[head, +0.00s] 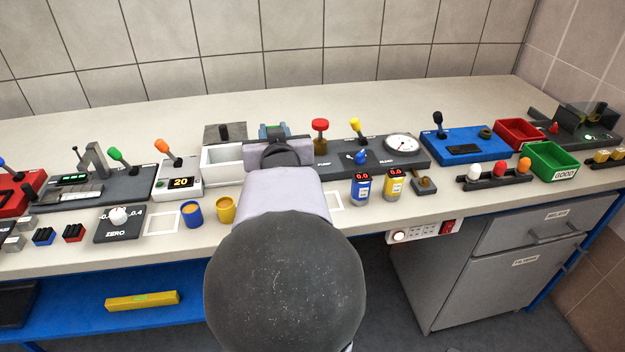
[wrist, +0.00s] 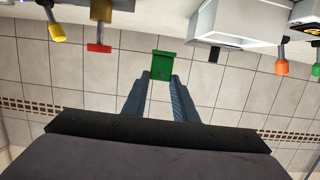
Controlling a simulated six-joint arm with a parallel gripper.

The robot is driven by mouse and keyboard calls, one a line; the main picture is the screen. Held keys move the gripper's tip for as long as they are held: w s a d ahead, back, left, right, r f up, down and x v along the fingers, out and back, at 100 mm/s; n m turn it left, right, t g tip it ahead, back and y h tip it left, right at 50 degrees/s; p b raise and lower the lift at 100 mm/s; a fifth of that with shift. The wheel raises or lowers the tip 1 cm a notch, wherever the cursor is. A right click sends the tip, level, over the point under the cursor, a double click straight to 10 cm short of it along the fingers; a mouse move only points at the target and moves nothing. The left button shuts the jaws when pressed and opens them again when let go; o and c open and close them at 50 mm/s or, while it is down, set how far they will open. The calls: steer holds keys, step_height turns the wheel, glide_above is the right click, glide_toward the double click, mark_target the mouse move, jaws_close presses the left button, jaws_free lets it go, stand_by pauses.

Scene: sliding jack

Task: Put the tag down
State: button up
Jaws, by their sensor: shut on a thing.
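A green tag (wrist: 163,62) is held between the two blue-grey fingers of my gripper (wrist: 160,82) in the wrist view. In that view the bench items hang from the top edge and the tiled wall lies behind the tag. In the head view my gripper (head: 273,133) is over the middle of the bench, beside the white open box (head: 222,168). My arm hides most of the fingers and the tag there. I cannot tell how high the tag is above the bench.
A red-knobbed lever (head: 320,127) and a gauge panel (head: 425,157) stand right of my gripper. Yellow (head: 226,212) and blue (head: 192,216) cups and two cans (head: 361,190) stand near the front. White outlined squares mark the bench on the left (head: 161,223) and beside my arm (head: 336,208).

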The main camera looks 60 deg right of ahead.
steer(key=m+g+p, duration=0.1)
steer(key=p, duration=0.3)
steer(key=w+m+g+h+p, duration=0.1)
steer(key=p, duration=0.3)
steer(key=shift+w+d+r+h, duration=0.1)
steer(key=shift+w+d+h, duration=0.15)
steer(key=shift+h, duration=0.05)
steer(key=s+a+m+g+h+p, duration=0.25)
steer(key=s+m+g+p, duration=0.55)
steer(key=s+p, duration=0.65)
steer(key=shift+n+g+h, duration=0.25)
steer(key=shift+n+g, duration=0.25)
steer(key=shift+g, duration=0.1)
steer(key=shift+d+f, duration=0.2)
steer(key=shift+f, duration=2.45)
steer(key=shift+d+f, duration=0.15)
steer(key=shift+f, duration=2.45)
steer(key=shift+f, duration=0.15)
steer(key=o, duration=1)
